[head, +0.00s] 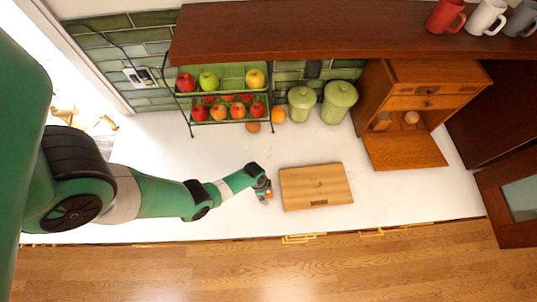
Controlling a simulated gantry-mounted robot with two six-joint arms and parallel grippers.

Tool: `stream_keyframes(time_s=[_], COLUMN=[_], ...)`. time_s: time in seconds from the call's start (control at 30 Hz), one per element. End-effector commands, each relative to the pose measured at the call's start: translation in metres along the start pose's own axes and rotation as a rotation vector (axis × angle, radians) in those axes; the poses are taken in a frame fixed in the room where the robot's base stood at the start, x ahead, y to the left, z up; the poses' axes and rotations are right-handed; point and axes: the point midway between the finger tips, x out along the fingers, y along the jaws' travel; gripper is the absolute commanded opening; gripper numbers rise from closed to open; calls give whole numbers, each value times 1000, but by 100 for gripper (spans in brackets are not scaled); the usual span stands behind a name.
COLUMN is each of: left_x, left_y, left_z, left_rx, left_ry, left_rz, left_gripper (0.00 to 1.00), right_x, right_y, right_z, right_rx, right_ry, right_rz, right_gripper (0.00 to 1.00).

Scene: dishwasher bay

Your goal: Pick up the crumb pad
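My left gripper (264,190) is low over the white counter, just left of a wooden cutting board (316,186). A small orange-brown thing (268,195) shows at its fingertips; it may be the crumb pad, but it is too small and too covered to be sure. I cannot tell whether the fingers are closed on it or only around it. No other thing that looks like a crumb pad is visible. My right gripper is out of view.
A two-tier fruit rack (222,95) stands at the back, with an orange (278,115) and green canisters (339,101) beside it. An open wooden bread box (415,105) stands at right. A shelf (330,30) with mugs overhangs the back. The counter (160,150) is clear at left.

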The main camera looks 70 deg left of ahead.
Motion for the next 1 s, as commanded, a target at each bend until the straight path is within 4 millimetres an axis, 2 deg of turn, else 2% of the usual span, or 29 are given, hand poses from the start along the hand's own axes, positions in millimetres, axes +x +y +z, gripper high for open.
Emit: stream_keyframes(time_s=[0.1, 0.5, 0.6, 0.87, 1.0], left_x=[-1, -1, -1, -2, -6], left_y=[0, 0, 0, 0, 3], left_z=[0, -1, -1, -2, -9], left_rx=[0, 1, 1, 3, 20], left_ry=[0, 0, 0, 0, 1], left_rz=[0, 0, 0, 0, 3], left_gripper=[96, 24, 8, 8, 8], right_x=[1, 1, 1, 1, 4], right_y=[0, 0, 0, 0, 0], right_z=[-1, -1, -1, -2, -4], right_rx=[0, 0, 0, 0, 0], right_ry=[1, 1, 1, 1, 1], right_rz=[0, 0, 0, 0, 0], right_gripper=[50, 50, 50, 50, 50])
